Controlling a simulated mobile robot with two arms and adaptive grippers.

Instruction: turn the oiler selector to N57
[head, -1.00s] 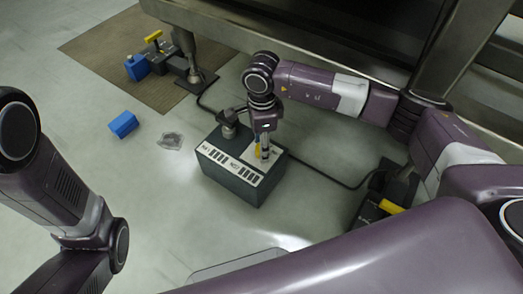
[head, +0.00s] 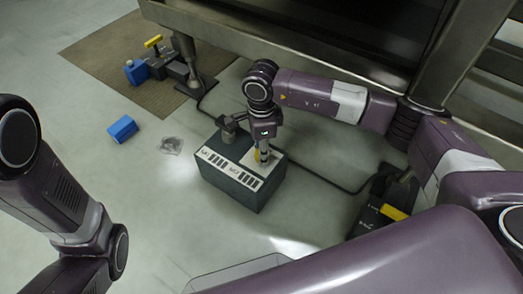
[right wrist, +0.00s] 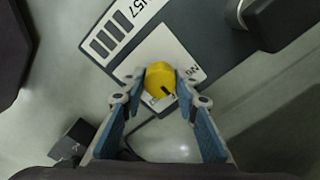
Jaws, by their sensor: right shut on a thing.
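The oiler selector is a dark grey box (head: 232,190) on the floor in the middle of the head view, with a white label strip and dark bars on top. Its yellow knob (right wrist: 160,76) shows in the right wrist view, on a white plate (right wrist: 178,52). A black mark on the knob points down and to the right. Lettering ending in "57" shows at the upper left. My right gripper (right wrist: 159,86) has its fingers on either side of the knob, shut on it; in the head view the right gripper (head: 262,156) covers much of it. My left gripper is out of view.
A grey cylindrical fitting (head: 229,127) stands at the box's back left corner. A blue block (head: 123,129) and a clear flat piece (head: 171,146) lie on the floor to the left.

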